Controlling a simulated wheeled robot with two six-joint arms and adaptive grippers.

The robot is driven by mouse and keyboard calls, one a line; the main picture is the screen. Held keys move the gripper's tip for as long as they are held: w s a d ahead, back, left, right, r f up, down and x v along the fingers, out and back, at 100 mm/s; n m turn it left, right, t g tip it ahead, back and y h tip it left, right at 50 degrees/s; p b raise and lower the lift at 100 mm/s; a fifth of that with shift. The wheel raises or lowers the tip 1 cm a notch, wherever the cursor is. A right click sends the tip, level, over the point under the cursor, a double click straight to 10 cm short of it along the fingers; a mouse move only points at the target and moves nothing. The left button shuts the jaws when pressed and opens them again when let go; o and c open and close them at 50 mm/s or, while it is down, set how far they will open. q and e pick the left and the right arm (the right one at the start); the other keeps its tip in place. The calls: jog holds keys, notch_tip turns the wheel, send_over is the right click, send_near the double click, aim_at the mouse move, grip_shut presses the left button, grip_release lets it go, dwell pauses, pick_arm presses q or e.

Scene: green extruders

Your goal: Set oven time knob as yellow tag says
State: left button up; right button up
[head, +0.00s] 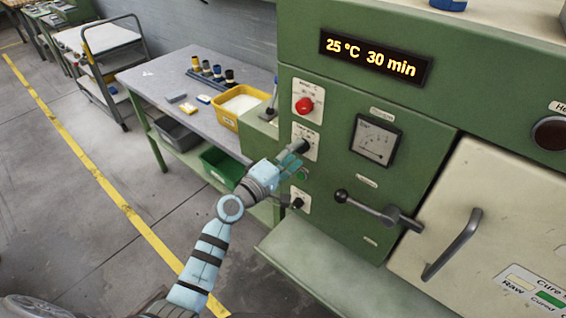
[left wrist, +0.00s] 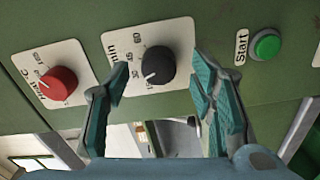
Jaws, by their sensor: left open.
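The black time knob (left wrist: 158,62) sits on a white dial plate marked "min" in the left wrist view, its white pointer toward the lower left. The same knob (head: 301,147) shows in the head view, partly behind my gripper. My left gripper (head: 290,163) is open at the panel. In the left wrist view its teal fingers (left wrist: 158,95) stand to either side below the knob, with clear space between them and nothing held. The display (head: 375,60) reads "25 °C 30 min" in yellow. I see no yellow tag that I can read. My right gripper is not in view.
A red temperature knob (head: 304,104) is above the time knob, and a green Start button (left wrist: 267,45) is beside it. A lever (head: 376,208) and the oven door handle (head: 452,245) stick out at the right. A table (head: 170,75) with a yellow bin (head: 228,121) stands left.

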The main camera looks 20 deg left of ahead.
pick_arm(q)
jog(key=v, duration=1)
jog(key=shift+s, duration=0.35)
